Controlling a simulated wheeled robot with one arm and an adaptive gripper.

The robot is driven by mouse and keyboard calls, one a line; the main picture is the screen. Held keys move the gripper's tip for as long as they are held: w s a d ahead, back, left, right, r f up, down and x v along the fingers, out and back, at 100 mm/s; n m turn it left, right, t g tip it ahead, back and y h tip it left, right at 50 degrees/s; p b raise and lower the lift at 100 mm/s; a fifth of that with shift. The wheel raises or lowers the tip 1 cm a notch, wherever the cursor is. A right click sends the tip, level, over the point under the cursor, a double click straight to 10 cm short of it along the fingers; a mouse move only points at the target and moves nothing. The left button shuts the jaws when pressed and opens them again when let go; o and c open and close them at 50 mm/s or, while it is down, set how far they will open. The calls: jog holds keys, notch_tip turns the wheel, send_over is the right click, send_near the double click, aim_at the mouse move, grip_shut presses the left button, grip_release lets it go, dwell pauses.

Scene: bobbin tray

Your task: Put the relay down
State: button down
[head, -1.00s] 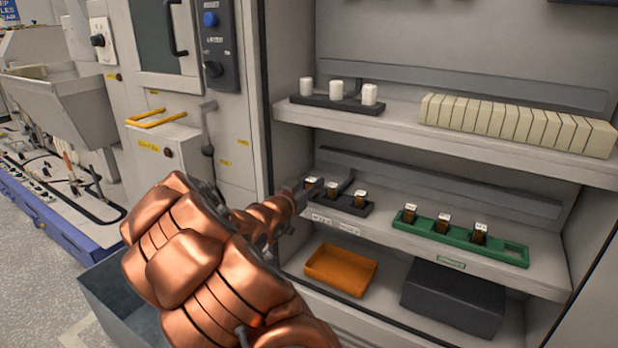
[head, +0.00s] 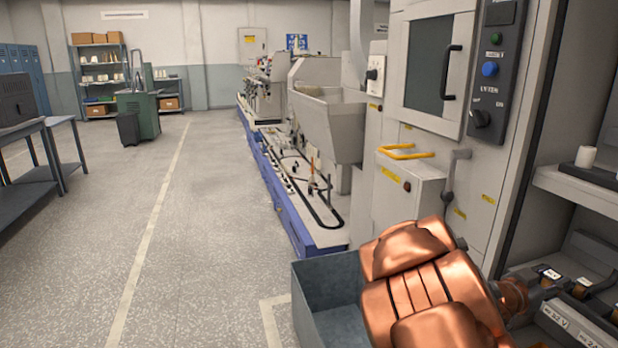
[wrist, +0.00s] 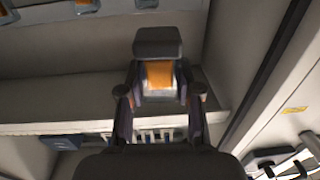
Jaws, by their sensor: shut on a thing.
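My gripper (wrist: 157,100) is shut on a relay (wrist: 158,76), which shows an orange-brown body and a dark block at its far end between the two fingers. In the head view my gripper (head: 538,294) is at the lower right, at the middle shelf by a dark holder. A white-topped relay (head: 549,273) shows right at its fingers, and another relay (head: 580,287) stands to the right. I cannot tell whether the held relay touches the holder or shelf. The green tray is outside the head view now.
A white bobbin (head: 586,157) stands on the upper shelf. A grey open bin (head: 325,285) is on the floor below my arm. The machine's door side and yellow handle (head: 405,153) are left of the shelves. The floor aisle (head: 190,220) at left is clear.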

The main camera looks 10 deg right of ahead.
jog(key=w+a+n+t+y, duration=0.25)
jog(key=w+a+t, duration=0.2)
jog(key=w, duration=0.45)
jog(key=w+a+r+n+t+y, duration=0.1)
jog(key=w+a+n+t, duration=0.2)
jog(key=w+a, duration=0.4)
jog(key=w+a+n+t+y, duration=0.25)
jog(key=w+a+t, duration=0.2)
jog(key=w, duration=0.55)
jog(key=w+a+n+t+y, duration=0.1)
jog(key=w+a+n+y, duration=0.25)
jog(key=a, duration=0.65)
jog(key=w+a+n+t+y, duration=0.25)
jog(key=w+a+y, duration=0.25)
jog(key=a, duration=0.4)
jog(key=w+a+n+t+y, duration=0.1)
jog(key=w+a+n+y, duration=0.25)
jog(key=a, duration=0.65)
notch_tip(320, 180, up, 21)
jog(key=p, duration=2.1)
jog(key=shift+w, duration=0.25)
jog(key=shift+m, duration=0.25)
